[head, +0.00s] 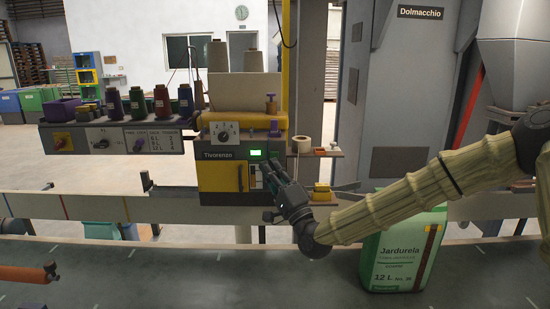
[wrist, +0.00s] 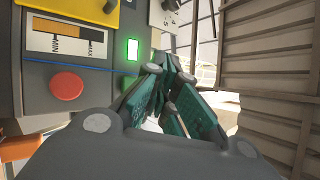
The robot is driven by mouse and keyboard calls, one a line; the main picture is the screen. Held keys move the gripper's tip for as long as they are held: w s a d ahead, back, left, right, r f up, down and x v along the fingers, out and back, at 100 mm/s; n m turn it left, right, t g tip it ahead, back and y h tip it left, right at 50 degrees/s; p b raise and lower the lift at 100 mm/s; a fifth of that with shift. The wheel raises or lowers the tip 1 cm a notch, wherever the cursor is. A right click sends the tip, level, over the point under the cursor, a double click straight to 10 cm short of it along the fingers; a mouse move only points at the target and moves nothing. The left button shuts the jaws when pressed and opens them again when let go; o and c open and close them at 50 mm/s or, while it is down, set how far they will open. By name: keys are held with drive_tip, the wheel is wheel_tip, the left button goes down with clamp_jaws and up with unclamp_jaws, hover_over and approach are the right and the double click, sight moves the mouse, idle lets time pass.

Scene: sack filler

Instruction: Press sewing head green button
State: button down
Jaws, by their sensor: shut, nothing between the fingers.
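The sewing head (head: 222,172) is a grey and yellow machine behind the conveyor, with a dial and a small lit green display (head: 255,152). In the wrist view its panel shows the lit green rectangle (wrist: 132,49), a round red button (wrist: 67,86) and a round green button (wrist: 126,83). The green button is partly hidden by my gripper. My gripper (head: 268,170) is shut and empty in front of the panel's lower right part. In the wrist view its fingertips (wrist: 166,62) are close to the green button; I cannot tell whether they touch the panel.
A green sack (head: 400,255) stands on the dark conveyor (head: 200,268) below my arm. A shelf with several thread spools (head: 137,103) extends left of the sewing head. A small ledge with a tape roll (head: 302,144) is to its right. The conveyor's middle is clear.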

drive_tip(key=shift+s, duration=0.95)
drive_tip(key=s+d+f+n+g+h+p, duration=0.1)
drive_tip(key=s+f+n+g+h, duration=0.3)
drive_tip(key=f, duration=1)
drive_tip(key=s+d+f+m+g, duration=0.1)
drive_tip(key=s+f+g, duration=0.2)
drive_tip(key=s+f, duration=0.75)
drive_tip(key=s+d+f+n+g+h+p, duration=0.1)
drive_tip(key=s+d+f+n+g+h, duration=0.15)
drive_tip(key=f, duration=1.45)
drive_tip(key=s+d+f+n+g+h, duration=0.1)
drive_tip(key=s+d+f+g+h, duration=0.35)
drive_tip(key=s+f, duration=0.75)
drive_tip(key=s+d+f+n+g+h, duration=0.1)
drive_tip(key=s+d+g, duration=0.2)
drive_tip(key=s+d, duration=0.4)
drive_tip(key=s+d+f+n+g+h+p, duration=0.1)
drive_tip(key=s+d+n+g, duration=0.1)
drive_tip(key=s+d, duration=0.5)
drive_tip(key=s+g, duration=0.1)
drive_tip(key=s, duration=0.5)
drive_tip(key=shift+s+d+f+h+p, duration=0.2)
drive_tip(key=shift+d+f+h+p, duration=0.1)
drive_tip(key=shift+d, duration=0.05)
